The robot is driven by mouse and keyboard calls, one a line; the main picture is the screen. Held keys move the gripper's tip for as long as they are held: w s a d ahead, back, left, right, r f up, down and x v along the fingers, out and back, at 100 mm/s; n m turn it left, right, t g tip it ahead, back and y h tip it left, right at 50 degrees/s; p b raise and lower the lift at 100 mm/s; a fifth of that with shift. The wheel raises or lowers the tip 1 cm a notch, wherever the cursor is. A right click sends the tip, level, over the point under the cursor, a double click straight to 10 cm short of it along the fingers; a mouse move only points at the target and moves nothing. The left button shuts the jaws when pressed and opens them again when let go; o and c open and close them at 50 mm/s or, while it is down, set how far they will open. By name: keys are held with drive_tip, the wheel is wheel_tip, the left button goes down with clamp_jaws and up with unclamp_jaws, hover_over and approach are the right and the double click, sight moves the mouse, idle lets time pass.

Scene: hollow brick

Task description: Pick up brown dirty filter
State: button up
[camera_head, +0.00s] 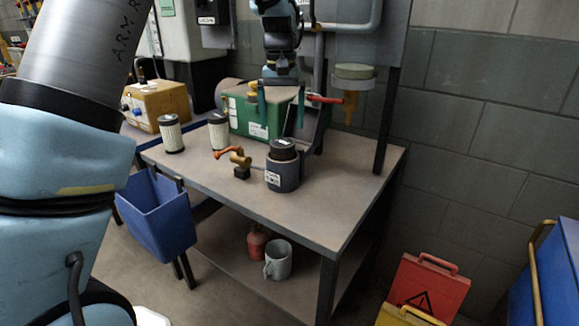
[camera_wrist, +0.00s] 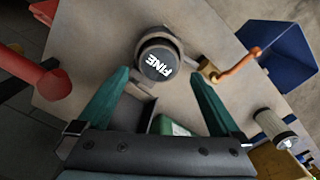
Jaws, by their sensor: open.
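I cannot make out a clearly brown filter. Two pale pleated cylindrical filters with dark ends, the left one (camera_head: 172,135) and the right one (camera_head: 218,131), stand upright at the table's left. One pale filter also shows at the right of the wrist view (camera_wrist: 275,128). A dark canister (camera_head: 283,175) stands on the table; its black cap reads "FINE" in the wrist view (camera_wrist: 159,64). My gripper (camera_head: 281,116) is open and empty above the table, behind the canister in the head view. Its teal fingers spread below the canister in the wrist view. The canister's inside is hidden.
A brass valve with an orange handle (camera_head: 228,153) sits left of the canister. A green box (camera_head: 250,118) stands behind. A wall-side bracket holds a round tan-topped piece (camera_head: 353,72) and a red handle. A blue bin (camera_head: 158,220) hangs at the left. The table's front right (camera_head: 340,190) is clear.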

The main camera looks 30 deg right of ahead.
sight(282, 142)
drive_tip(key=f, duration=0.2)
drive_tip(key=f+p, duration=0.1)
drive_tip(key=f, duration=0.4)
drive_tip(key=shift+w+d+f+p, duration=0.2)
drive_tip(key=shift+w+p, duration=0.15)
clamp_jaws()
idle(0.6)
